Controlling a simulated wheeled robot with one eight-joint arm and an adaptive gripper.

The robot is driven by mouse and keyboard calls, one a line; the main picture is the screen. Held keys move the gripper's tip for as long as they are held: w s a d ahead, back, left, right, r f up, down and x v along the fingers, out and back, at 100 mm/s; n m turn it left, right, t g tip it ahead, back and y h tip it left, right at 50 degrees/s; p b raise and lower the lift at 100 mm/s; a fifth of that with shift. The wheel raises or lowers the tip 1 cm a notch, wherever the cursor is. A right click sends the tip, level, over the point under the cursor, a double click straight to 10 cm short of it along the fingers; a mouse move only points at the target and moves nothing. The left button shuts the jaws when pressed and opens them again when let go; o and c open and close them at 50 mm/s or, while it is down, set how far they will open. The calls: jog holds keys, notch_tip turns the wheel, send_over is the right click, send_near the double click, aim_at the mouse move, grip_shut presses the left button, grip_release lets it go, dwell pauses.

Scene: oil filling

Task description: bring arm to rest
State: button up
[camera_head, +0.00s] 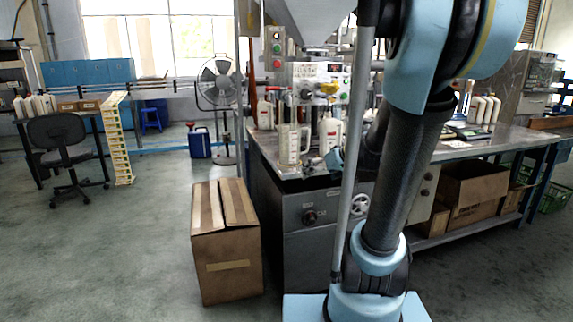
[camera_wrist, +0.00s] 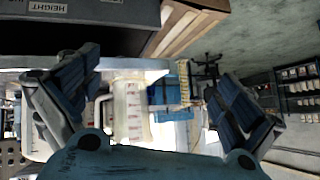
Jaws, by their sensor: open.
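My gripper (camera_wrist: 155,92) is open in the wrist view, with its blue-padded fingers wide apart at left and right. A clear measuring jug (camera_wrist: 132,108) with red marks shows between the fingers in that view, which looks upside down. I see no finger touching it; the exact distance is hard to tell. In the head view the jug (camera_head: 290,144) stands upright near the left end of the metal workbench (camera_head: 440,150). My arm fills the right middle of the head view. It hides much of the bench, and the gripper is not clearly visible there.
A closed cardboard box (camera_head: 227,245) stands on the floor left of the bench. White bottles (camera_head: 330,133) and a control panel (camera_head: 318,82) stand close to the jug. A fan (camera_head: 217,85), a blue canister (camera_head: 199,142) and a chair (camera_head: 62,155) are farther back.

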jog(key=s+d+f+m+g+h, duration=0.1)
jog(key=s+d+f+h, duration=0.1)
jog(key=s, duration=0.5)
jog(key=s+d+f+m+g+h, duration=0.1)
jog(key=s+d+f+g+h, duration=0.1)
jog(key=s, duration=0.6)
jog(key=s+d+f+m+g+h, duration=0.2)
jog(key=s+f, duration=0.3)
jog(key=s, duration=0.3)
jog(key=shift+s+d+f+h, duration=0.15)
jog(key=shift+d+f+h, duration=0.15)
jog(key=shift+d, duration=0.45)
jog(key=shift+w+f, duration=0.2)
jog(key=shift+w, duration=0.3)
